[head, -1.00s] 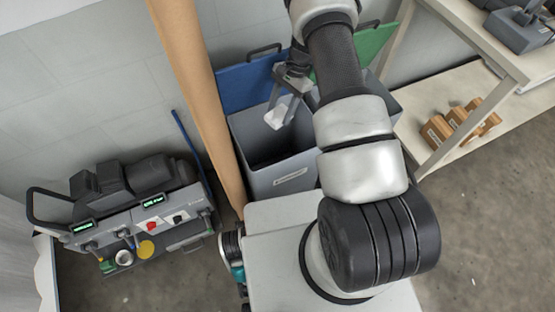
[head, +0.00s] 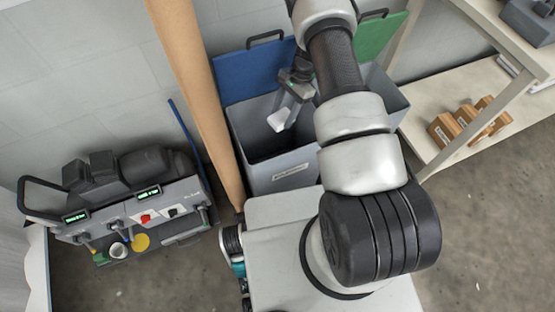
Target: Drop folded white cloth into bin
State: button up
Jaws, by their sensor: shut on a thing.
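The folded white cloth (head: 280,120) is small and pale and sits between the fingertips of my gripper (head: 286,112). My gripper points down and is shut on the cloth. It holds the cloth over the opening of the grey bin (head: 283,176), which has a label on its front and a raised blue lid (head: 246,75) behind it. The cloth appears near the level of the rim; its exact height is hard to tell. My arm hides part of the bin's right side.
A second grey bin (head: 388,100) with a green lid (head: 376,40) stands at the right, partly behind my arm. A brown post (head: 196,85) rises just left of the blue-lidded bin. A machine (head: 130,205) stands at left. A shelf (head: 425,105) with wooden blocks is at right.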

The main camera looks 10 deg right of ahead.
jog(key=shift+f, duration=0.3)
jog(key=o, duration=1.1)
jog(key=shift+o, duration=0.2)
jog(key=p+v, duration=0.1)
jog(key=v, duration=0.6)
jog(key=shift+d+r, duration=0.1)
jog(key=shift+r, duration=0.15)
